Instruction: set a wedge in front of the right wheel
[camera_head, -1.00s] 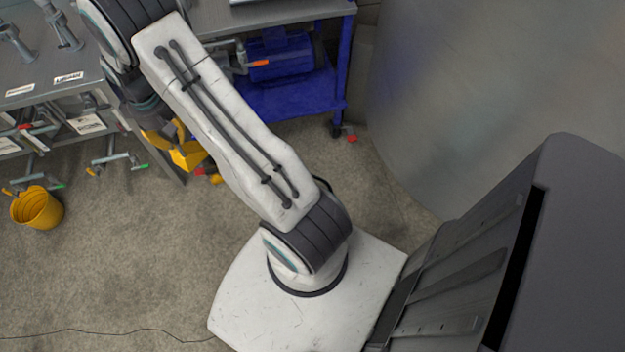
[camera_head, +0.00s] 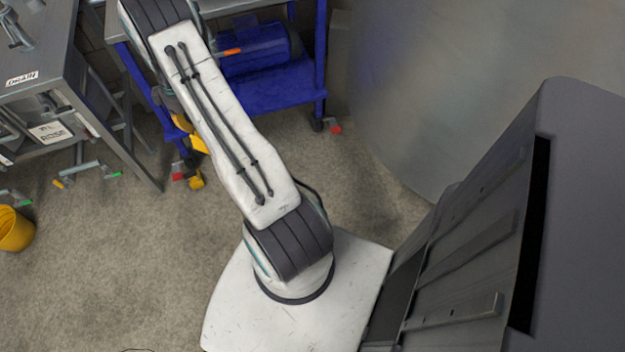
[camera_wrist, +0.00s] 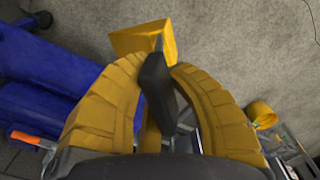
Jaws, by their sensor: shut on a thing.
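My gripper (camera_wrist: 160,105) has yellow ridged fingers and is shut on the dark handle of a yellow wedge (camera_wrist: 140,40). The wedge hangs beyond the fingertips, over the floor. In the head view my arm hides most of the gripper; only yellow parts show at its left edge. The blue cart (camera_head: 283,88) stands behind, with its right wheel (camera_head: 316,124) in the clear and a red piece (camera_head: 335,128) beside it. Another yellow piece (camera_head: 197,180) shows near the cart's left front corner, seemingly on the floor; I cannot tell if it is a second wedge.
A steel workbench (camera_head: 45,65) with clamps stands at the left, a yellow bucket (camera_head: 14,230) below it. A large metal tank (camera_head: 430,90) curves up at the right, close to the cart.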

